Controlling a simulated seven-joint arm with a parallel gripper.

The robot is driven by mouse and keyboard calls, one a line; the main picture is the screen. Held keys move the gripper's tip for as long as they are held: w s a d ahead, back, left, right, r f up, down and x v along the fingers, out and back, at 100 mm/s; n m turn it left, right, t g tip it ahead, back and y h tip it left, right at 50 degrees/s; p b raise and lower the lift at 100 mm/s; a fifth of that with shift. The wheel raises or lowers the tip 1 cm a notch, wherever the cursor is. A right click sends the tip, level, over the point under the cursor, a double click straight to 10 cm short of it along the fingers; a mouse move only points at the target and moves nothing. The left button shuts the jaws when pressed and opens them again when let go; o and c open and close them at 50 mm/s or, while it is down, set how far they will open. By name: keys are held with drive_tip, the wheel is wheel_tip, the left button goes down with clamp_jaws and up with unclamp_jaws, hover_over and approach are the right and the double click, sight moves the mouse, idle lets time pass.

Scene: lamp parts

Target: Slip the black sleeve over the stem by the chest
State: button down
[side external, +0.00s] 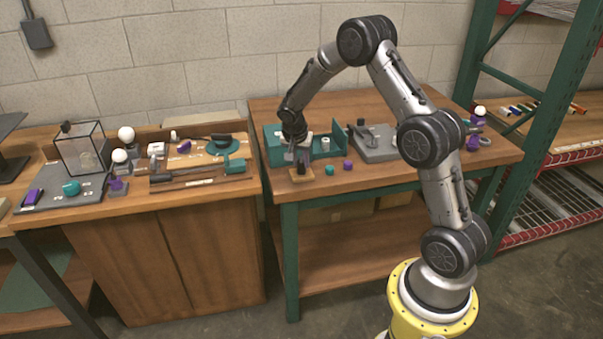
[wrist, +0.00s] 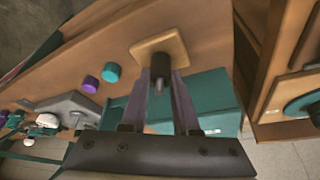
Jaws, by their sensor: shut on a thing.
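My gripper (wrist: 160,82) points down at the square wooden base (wrist: 172,45), with its two fingers closed on the black sleeve (wrist: 160,64), a short dark cylinder. The sleeve is directly over the middle of the base, where the stem is hidden. I cannot tell how far the sleeve is around the stem or whether it touches the base. In the side view, my gripper (side external: 299,158) is low over the wooden base (side external: 302,177), in front of the teal chest (side external: 274,146). The chest also shows in the wrist view (wrist: 215,92), partly behind the fingers.
A teal knob (side external: 330,170) and a purple knob (side external: 347,165) stand right of the base. A grey fixture (side external: 375,152) is right of the chest. The left bench holds a wooden board (side external: 215,160), a glass-sided case (side external: 80,150) and white bulbs.

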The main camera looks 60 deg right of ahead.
idle(0.4)
drive_tip(key=c, duration=0.6)
unclamp_jaws()
